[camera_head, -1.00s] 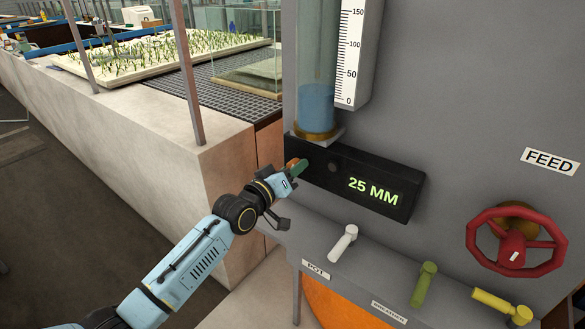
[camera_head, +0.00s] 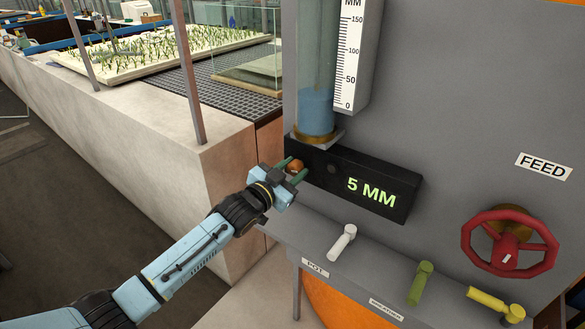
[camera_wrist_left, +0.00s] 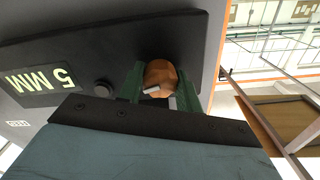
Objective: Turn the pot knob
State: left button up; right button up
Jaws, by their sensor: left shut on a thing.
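The round orange knob (camera_head: 296,166) sits at the left end of the black display box (camera_head: 330,188), which reads 5 MM. My left gripper (camera_head: 292,171) is shut on this knob, with one green finger on each side of it. In the left wrist view the knob (camera_wrist_left: 160,73) shows between the two fingers, with a pale mark on its edge. A small black button (camera_wrist_left: 104,88) is beside it on the box. My right gripper is not in view.
A white lever (camera_head: 342,242) stands on the ledge by a POT label (camera_head: 315,268), with a green lever (camera_head: 420,283) and a yellow lever (camera_head: 495,304) to its right. A red handwheel (camera_head: 509,243) is at the right. A gauge tube (camera_head: 316,110) rises above the box.

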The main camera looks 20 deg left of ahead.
pick_arm(q)
jog(key=shift+m, duration=1.9)
jog(key=o, duration=1)
jog(key=shift+s, duration=0.15)
jog(key=v, duration=1.3)
jog(key=shift+s, duration=0.1)
